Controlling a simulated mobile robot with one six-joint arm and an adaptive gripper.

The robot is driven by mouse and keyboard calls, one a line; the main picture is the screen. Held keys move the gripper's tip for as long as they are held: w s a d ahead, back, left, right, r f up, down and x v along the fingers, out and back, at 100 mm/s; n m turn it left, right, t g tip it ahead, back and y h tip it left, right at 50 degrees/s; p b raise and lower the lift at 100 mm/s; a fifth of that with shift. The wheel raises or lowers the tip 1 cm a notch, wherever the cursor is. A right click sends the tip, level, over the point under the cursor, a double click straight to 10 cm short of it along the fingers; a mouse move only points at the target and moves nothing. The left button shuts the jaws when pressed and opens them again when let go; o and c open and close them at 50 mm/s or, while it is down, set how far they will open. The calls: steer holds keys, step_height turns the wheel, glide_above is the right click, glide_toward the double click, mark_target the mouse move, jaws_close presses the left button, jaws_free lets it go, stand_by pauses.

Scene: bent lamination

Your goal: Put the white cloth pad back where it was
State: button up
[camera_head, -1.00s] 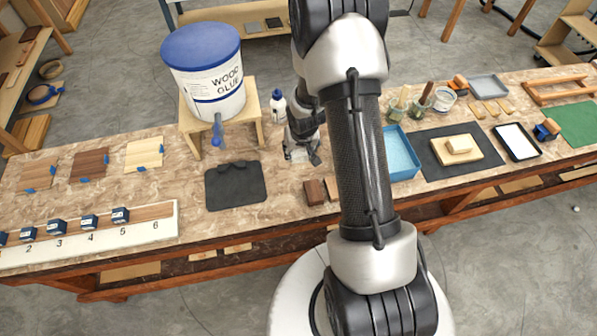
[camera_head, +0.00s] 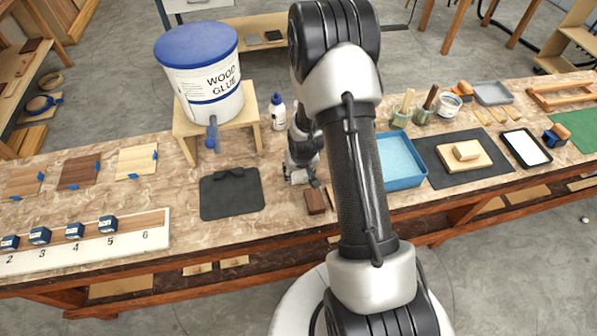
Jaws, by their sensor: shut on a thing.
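My gripper (camera_head: 299,178) is low over the bench, between the dark mat and the blue tray, just behind a small brown block. It is shut on a small whitish thing that I take for the white cloth pad (camera_head: 297,177). Most of the pad is hidden by the fingers, and I cannot tell whether it touches the bench. My own arm link covers the area right of the gripper.
The dark mat (camera_head: 232,198) lies left, the brown block (camera_head: 315,201) in front. A glue bucket (camera_head: 203,85) stands on a wooden stand (camera_head: 251,103) with a white bottle (camera_head: 277,112) beside it. The blue tray (camera_head: 405,183) and a black-rimmed tray (camera_head: 543,162) are right.

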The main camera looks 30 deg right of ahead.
steer(key=shift+f, duration=0.2)
steer(key=o, duration=0.9)
steer(key=shift+o, duration=0.2)
steer(key=s+a+r+p, duration=0.2)
steer(key=s+r, duration=0.1)
steer(key=r, duration=0.8)
steer(key=s+a+r+n+p, duration=0.1)
steer(key=s+a+r+p, duration=0.15)
steer(key=r, duration=0.85)
steer(key=s+a+r+p, duration=0.2)
steer(key=s+a+r, duration=0.15)
steer(key=r, duration=0.75)
steer(key=s+a+r+n, duration=0.1)
steer(key=s+a+r, duration=0.2)
steer(key=s, duration=0.5)
steer(key=s+a+r+n+t+y, duration=0.1)
steer(key=s+a+r, duration=0.2)
steer(key=s+r, duration=0.3)
steer(key=shift+s+r, duration=0.15)
steer(key=shift+s, duration=0.9)
